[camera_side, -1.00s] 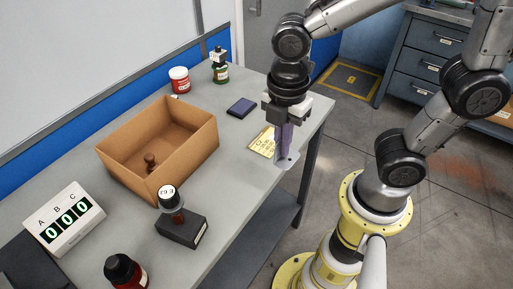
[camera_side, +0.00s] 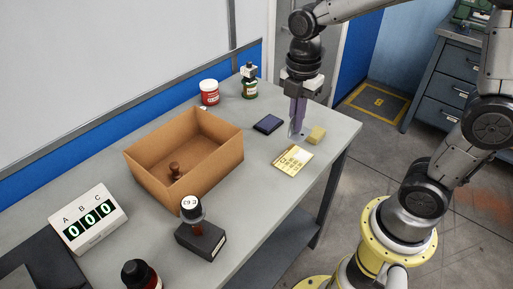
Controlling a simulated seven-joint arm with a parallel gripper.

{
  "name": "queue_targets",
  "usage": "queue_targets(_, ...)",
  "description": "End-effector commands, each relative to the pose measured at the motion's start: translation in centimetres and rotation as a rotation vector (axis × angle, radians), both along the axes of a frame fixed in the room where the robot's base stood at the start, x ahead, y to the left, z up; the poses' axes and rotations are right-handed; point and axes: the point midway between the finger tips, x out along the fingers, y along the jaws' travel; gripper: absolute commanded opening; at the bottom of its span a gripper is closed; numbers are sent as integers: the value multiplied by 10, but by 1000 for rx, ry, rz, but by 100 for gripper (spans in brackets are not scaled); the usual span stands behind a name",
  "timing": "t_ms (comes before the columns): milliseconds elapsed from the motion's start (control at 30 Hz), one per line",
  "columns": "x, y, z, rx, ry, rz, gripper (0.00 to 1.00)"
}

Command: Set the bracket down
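The bracket (camera_side: 293,132), a small grey metal piece, is at the lower tips of the purple fingers of my gripper (camera_side: 299,122), over the far right part of the bench. My gripper points down and appears shut on the bracket, with the fingers hiding much of it. I cannot tell whether the bracket touches the bench top.
A yellow block (camera_side: 317,135) and a gold plate (camera_side: 292,160) lie close by. A green bottle (camera_side: 250,88), a red-and-white jar (camera_side: 209,94) and a cardboard box (camera_side: 226,166) stand farther left.

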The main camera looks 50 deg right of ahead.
Motion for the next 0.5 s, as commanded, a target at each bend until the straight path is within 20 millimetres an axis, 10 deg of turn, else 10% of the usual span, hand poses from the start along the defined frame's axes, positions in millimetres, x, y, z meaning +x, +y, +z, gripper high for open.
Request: queue_targets(500, 85, -7, -41, 0, 9, -25, 0)
